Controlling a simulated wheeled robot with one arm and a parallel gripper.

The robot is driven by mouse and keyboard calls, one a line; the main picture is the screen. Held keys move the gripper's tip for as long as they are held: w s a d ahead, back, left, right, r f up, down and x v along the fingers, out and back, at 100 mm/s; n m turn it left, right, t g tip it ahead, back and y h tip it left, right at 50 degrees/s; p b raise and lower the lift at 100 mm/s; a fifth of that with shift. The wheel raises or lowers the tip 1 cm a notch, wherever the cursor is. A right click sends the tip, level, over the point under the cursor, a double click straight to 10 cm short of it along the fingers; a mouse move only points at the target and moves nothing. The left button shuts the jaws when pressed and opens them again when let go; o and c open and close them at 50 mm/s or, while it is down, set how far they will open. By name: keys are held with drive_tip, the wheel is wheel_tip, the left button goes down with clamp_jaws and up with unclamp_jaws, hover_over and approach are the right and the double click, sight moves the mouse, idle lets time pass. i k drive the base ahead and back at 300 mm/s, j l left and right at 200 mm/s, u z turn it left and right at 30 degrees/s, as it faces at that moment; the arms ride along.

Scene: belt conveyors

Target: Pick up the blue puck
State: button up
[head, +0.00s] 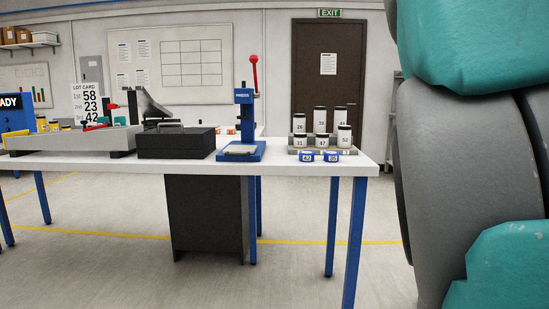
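Two small blue pucks with white number labels sit side by side near the front right edge of the white table (300,170). The left blue puck (306,156) seems to read 42. The right blue puck (331,156) seems to read 35. They stand just in front of a grey stepped rack (320,142). My arm, large in grey and teal, fills the right side of the head view. My gripper is out of view.
Several white jars with black lids (344,136) stand on the rack behind the pucks. A blue press (244,120) with a red lever and a black box (176,142) stand to the left. The tabletop right of the pucks and the floor in front are clear.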

sight(304, 156)
drive_tip(key=i+l+u, duration=0.25)
drive_tip(key=u, duration=0.15)
drive_tip(key=i+l+u, duration=0.35)
drive_tip(key=l+u, duration=0.4)
drive_tip(key=i+l+u, duration=0.15)
drive_tip(key=l+u, duration=0.25)
